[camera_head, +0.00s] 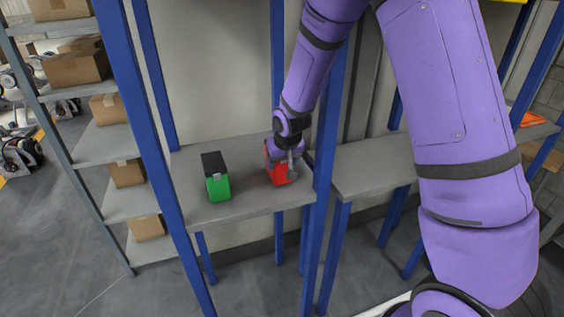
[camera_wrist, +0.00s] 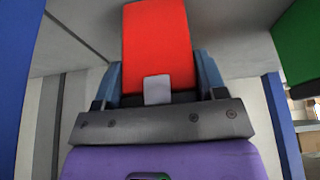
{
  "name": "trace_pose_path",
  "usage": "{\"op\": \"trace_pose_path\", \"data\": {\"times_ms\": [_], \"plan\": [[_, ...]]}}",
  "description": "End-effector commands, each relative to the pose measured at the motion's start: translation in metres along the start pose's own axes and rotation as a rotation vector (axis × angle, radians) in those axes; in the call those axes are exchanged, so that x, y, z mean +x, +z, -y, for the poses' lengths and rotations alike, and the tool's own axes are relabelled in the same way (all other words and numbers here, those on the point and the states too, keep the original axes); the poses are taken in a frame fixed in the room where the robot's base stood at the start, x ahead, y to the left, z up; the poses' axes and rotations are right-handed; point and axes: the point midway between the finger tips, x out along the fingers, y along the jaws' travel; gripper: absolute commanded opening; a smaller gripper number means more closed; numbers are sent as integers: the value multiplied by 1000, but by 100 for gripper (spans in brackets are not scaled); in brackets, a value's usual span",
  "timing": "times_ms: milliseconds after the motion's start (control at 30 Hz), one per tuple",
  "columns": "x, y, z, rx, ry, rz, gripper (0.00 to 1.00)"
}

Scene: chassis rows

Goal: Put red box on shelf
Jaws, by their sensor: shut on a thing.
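The red box (camera_head: 280,170) is at the right part of the grey shelf (camera_head: 236,208), close to a blue post. In the head view my gripper (camera_head: 283,155) is at the box and covers part of it. In the wrist view the red box (camera_wrist: 158,45) stands between the two fingers of my gripper (camera_wrist: 157,80), which is shut on it. The box seems to be at the shelf surface, but I cannot tell whether it rests on it.
A green box (camera_head: 217,186) with a dark top stands on the same shelf to the left. Blue posts (camera_head: 325,160) frame the shelf. Another grey shelf (camera_head: 365,165) is to the right. A rack with cardboard boxes (camera_head: 78,68) is at the left.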

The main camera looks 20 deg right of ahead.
Motion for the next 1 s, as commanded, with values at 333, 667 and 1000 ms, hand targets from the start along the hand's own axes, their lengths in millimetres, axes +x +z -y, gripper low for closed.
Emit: {"op": "trace_pose_path", "data": {"times_ms": [333,667,1000], "plan": [[5,2,0,0,-1,-3,28],[7,3,0,0,0,-1,90],[-3,1,0,0,-1,-3,90]]}}
